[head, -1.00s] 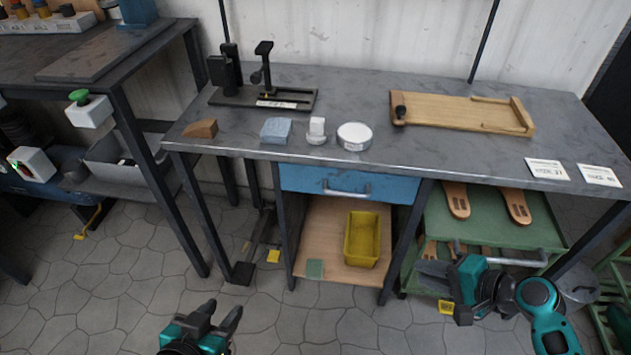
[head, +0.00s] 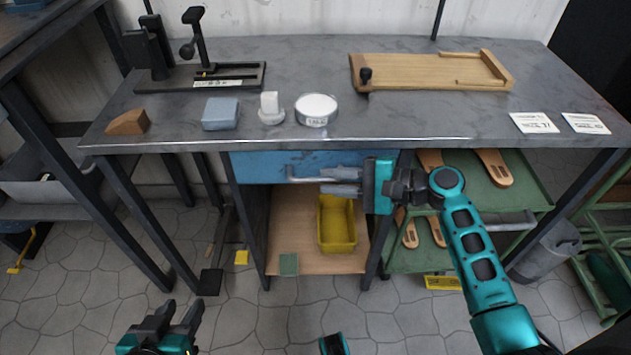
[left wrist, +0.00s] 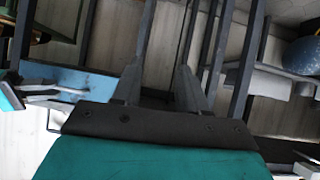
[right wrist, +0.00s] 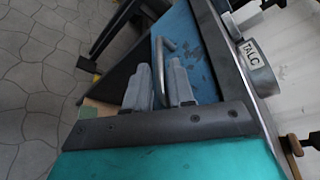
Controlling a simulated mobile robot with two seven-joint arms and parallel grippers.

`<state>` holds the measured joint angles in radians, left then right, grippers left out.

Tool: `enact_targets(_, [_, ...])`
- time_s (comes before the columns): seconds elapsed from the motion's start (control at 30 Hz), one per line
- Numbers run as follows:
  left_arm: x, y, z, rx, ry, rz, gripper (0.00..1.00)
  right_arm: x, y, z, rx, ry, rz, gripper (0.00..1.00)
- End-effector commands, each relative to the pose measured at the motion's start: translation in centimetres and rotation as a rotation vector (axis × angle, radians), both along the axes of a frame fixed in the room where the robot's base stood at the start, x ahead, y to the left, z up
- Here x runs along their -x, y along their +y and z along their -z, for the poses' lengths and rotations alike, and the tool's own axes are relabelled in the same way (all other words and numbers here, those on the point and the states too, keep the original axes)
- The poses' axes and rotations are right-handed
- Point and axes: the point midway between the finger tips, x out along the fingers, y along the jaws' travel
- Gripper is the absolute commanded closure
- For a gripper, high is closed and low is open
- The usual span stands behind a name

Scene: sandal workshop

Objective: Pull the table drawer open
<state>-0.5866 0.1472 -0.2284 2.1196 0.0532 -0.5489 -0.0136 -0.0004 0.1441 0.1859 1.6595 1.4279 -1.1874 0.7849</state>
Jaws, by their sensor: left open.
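The table drawer (head: 262,165) has a blue front under the grey tabletop and looks closed. Its grey bar handle (head: 305,180) is partly hidden by my right gripper (head: 338,181), which comes in from the right. In the right wrist view, the handle (right wrist: 160,75) lies between the two fingers of my right gripper (right wrist: 160,82), against the blue drawer front (right wrist: 188,45). The finger gap is narrow, and firm contact cannot be made out. My left gripper (head: 172,318) is open and empty, low over the floor, away from the drawer.
On the workbench (head: 300,65) stand a black press (head: 195,75), a blue block (head: 221,113), a talc tin (head: 317,110) and a wooden board (head: 430,72). A yellow bin (head: 337,235) sits on the shelf below the drawer. A green cart (head: 530,185) with sandal soles stands to the right.

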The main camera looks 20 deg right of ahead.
Motion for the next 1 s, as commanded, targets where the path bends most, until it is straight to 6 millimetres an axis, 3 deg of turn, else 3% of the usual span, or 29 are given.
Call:
enact_targets(0.23, [-0.4, -0.4, 0.0, 0.008, -0.009, 0.004, 0.57, -1.8, 2.6, 0.8, -0.001, -0.001, 0.001, 0.77])
enact_targets(0.6, [-0.5, -0.5, -0.1, 0.011, -0.01, 0.004, 0.57, -2.1, 3.1, 0.8, 0.001, -0.001, 0.001, 0.77])
enact_targets(0.87, [-0.5, -0.5, -0.1, 0.011, -0.013, 0.003, 0.57, -2.1, 3.1, 0.9, 0.002, 0.0, 0.0, 1.0])
enact_targets(1.0, [-0.5, -0.4, -0.1, 0.011, -0.014, 0.002, 0.57, -2.1, 3.1, 0.9, 0.002, 0.0, 0.0, 1.0])
